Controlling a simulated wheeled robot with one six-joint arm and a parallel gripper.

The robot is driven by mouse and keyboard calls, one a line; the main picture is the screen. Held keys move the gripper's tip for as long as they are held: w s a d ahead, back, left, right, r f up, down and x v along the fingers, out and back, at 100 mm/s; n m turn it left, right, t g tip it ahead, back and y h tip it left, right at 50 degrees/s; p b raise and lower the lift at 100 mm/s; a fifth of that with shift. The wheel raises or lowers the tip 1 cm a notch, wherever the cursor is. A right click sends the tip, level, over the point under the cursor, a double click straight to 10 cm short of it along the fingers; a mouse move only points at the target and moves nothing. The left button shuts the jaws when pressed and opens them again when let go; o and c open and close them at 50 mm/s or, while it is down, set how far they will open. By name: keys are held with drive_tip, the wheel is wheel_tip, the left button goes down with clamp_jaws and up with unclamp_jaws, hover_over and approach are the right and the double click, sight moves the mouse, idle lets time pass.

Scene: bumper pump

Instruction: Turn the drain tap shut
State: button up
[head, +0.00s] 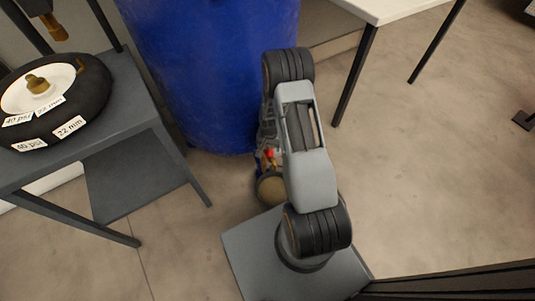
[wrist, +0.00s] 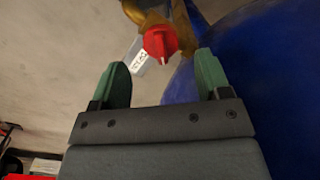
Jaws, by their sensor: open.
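The drain tap has a red knob (wrist: 160,42) with a pale line on it, near the top middle of the wrist view. The knob joins a brass body (wrist: 150,14) at the low side of the blue drum (wrist: 240,50). My gripper (wrist: 162,78) is open and empty, and its two green fingertips point toward the knob, one on each side below it in the picture. A gap shows between fingertips and knob. In the head view the red knob (head: 269,153) shows small beside my arm, which hides much of the tap. The drum (head: 215,70) stands upright behind it.
A pale label (wrist: 139,56) hangs by the knob. A grey stand (head: 140,85) at left carries a black tyre-like ring (head: 85,113) with pressure labels. A white table (head: 385,8) stands at upper right. A round tan object (head: 270,188) is low by my arm.

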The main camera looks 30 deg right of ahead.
sight(269, 151)
drive_tip(key=shift+f+b, duration=0.5)
drive_tip(key=shift+f, duration=1.45)
drive_tip(key=shift+c, duration=0.3)
